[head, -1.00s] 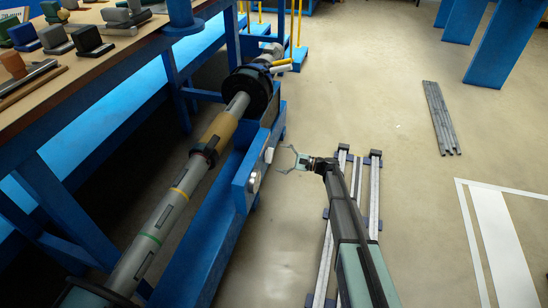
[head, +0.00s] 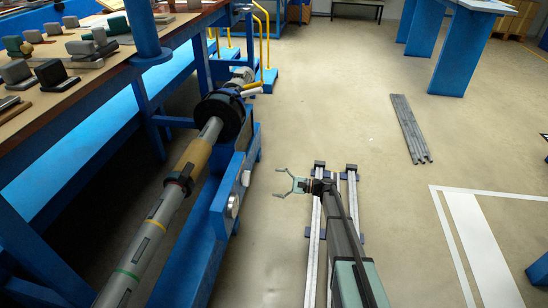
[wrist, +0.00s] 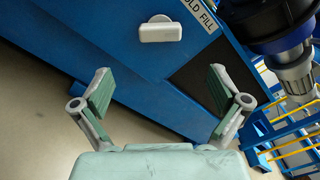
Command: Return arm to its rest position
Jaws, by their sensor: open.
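My gripper (head: 281,183) is open and empty in the head view, out over the floor to the right of the blue winder bench (head: 190,262). Its fingers point left toward the bench and are clear of it. In the wrist view my gripper (wrist: 160,95) shows two widely spread fingers with green pads and nothing between them. Beyond them is the blue side of the winder bench (wrist: 95,25) with a white handle (wrist: 160,30) and a label partly reading "OLD FILL".
The long winder shaft (head: 160,215) lies along the bench, with a black chuck (head: 220,116) at its far end. Twin floor rails (head: 315,240) run beneath my arm. Grey bars (head: 410,128) lie on the floor at right. Blue legs (head: 455,50) stand behind. Floor between is clear.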

